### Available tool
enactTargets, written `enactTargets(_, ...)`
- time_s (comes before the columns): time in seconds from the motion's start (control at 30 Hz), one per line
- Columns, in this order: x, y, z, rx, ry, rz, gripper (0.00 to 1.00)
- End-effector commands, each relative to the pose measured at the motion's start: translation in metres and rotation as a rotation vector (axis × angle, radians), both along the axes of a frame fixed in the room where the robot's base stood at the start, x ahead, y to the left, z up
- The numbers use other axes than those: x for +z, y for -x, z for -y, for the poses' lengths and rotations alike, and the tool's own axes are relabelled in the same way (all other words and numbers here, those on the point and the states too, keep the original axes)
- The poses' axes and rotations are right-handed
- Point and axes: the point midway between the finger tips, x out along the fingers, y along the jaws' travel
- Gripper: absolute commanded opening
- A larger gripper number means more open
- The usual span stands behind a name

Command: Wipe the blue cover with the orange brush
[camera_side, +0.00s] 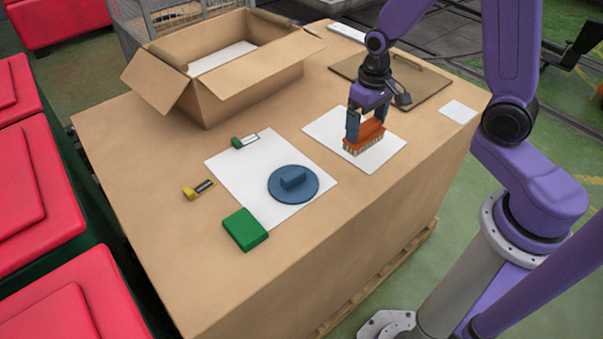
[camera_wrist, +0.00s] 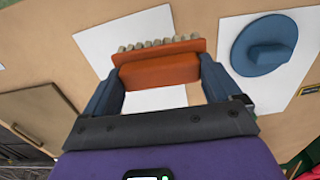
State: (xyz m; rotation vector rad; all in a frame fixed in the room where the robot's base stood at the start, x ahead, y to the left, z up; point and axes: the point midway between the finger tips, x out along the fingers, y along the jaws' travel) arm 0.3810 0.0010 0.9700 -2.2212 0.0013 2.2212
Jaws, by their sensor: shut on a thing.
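The orange brush (camera_side: 364,137) has an orange block and pale bristles that point down. My gripper (camera_side: 367,122) is shut on the brush, over the right white sheet (camera_side: 325,129). I cannot tell whether the bristles touch the sheet. The brush (camera_wrist: 158,66) also shows between the fingers in the wrist view. The blue cover (camera_side: 306,191) is a round disc with a raised bar handle, lying on the left white sheet (camera_side: 225,167). It is left of and nearer the camera than my gripper. In the wrist view the blue cover (camera_wrist: 283,41) is at the upper right, apart from the brush.
A green block (camera_side: 245,229) lies at the left sheet's near corner. A small green-and-white item (camera_side: 245,141) and a yellow-and-black item (camera_side: 199,190) lie near its left side. An open cardboard box (camera_side: 250,84) stands behind. A brown board (camera_side: 415,85) lies at the back right.

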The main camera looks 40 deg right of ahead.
Motion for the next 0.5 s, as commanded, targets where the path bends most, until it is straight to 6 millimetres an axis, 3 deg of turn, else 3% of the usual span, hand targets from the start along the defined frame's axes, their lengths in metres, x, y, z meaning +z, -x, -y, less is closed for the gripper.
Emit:
enactTargets(0.17,0.008,-0.014,-0.026,0.007,-0.001,0.005,0.67)
enactTargets(0.5,0.046,-0.044,-0.136,0.007,-0.002,0.011,0.67)
